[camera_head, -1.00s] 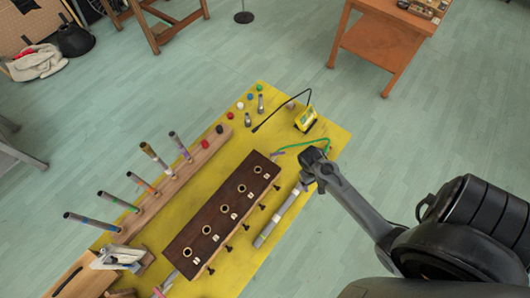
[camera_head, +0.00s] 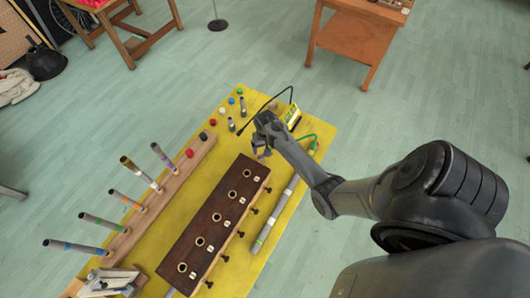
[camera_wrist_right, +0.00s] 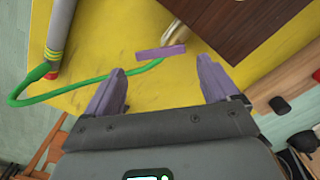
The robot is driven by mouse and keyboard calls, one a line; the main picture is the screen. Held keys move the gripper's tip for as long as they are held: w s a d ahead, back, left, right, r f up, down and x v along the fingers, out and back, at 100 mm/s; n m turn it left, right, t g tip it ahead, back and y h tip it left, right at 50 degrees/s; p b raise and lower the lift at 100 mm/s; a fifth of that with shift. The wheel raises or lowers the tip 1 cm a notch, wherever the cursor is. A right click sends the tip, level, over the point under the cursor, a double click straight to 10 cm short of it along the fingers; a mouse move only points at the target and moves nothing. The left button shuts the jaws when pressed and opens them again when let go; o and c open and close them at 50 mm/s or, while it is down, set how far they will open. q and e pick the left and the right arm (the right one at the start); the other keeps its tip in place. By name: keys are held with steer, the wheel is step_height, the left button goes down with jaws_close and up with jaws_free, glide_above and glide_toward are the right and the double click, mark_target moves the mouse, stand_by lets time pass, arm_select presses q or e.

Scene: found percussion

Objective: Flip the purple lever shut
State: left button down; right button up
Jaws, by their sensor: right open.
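The purple lever (camera_wrist_right: 160,53) is a short flat bar in the right wrist view, beside the dark wooden block (camera_wrist_right: 236,22). A green hose (camera_wrist_right: 100,80) runs to it. My right gripper (camera_wrist_right: 160,66) is open and empty, with its two purple-tinted fingers apart on either side of the lever's near side; contact is not visible. In the head view my right gripper (camera_head: 264,142) hangs over the far end of the dark block (camera_head: 214,226), and I cannot make out the lever there. My left gripper is in no view.
The yellow mat (camera_head: 305,172) carries a grey tube (camera_head: 272,216) right of the block and a wooden rack (camera_head: 160,208) with several upright tubes on its left. A yellow device (camera_head: 291,115) with a black cable lies behind my gripper. Small colored caps stand nearby.

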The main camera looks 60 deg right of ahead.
steer(key=shift+f, duration=2.35)
steer(key=c, duration=0.8)
